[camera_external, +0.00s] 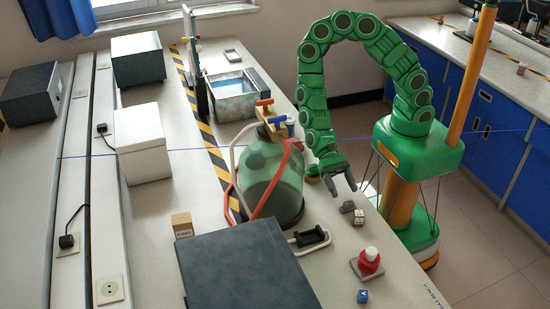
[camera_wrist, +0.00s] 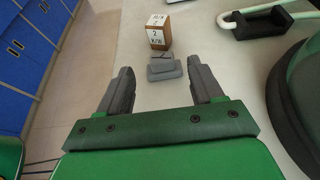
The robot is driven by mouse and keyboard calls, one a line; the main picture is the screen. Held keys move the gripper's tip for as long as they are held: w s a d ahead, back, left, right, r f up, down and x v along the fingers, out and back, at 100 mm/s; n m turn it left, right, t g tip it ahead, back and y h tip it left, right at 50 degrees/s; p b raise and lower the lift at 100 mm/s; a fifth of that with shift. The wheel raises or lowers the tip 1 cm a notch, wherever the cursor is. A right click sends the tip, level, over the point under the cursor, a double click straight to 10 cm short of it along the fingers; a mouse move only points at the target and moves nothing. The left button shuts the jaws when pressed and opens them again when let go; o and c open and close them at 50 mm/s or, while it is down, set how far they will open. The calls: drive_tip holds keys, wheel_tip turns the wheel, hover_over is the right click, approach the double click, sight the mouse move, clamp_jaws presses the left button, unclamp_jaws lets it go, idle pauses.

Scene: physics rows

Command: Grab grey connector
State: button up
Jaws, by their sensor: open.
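The grey connector (camera_wrist: 164,69) lies on the bench top in the wrist view, ahead of and between my fingertips. It also shows in the external view (camera_external: 347,207) as a small grey piece near the bench's right edge. My gripper (camera_wrist: 162,82) is open and empty, with its two dark grey fingers on either side of the space before the connector. In the external view my gripper (camera_external: 341,183) hangs just above and behind the connector, pointing down toward the bench. I cannot tell the exact height between the fingertips and the connector.
A small wooden block with printed labels (camera_wrist: 158,31) stands just beyond the connector. A black holder with a pale tube (camera_wrist: 263,23) and a large green glass bottle (camera_external: 270,175) stand nearby. A red bottle (camera_external: 369,262) and a blue die (camera_external: 363,296) are nearer the external camera.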

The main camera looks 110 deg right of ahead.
sight(350, 203)
drive_tip(key=shift+x, duration=2.95)
drive_tip(key=shift+w+f, duration=0.1)
drive_tip(key=shift+f, duration=0.05)
drive_tip(key=shift+c, duration=0.3)
drive_tip(key=c, duration=0.7)
drive_tip(key=shift+r, duration=0.2)
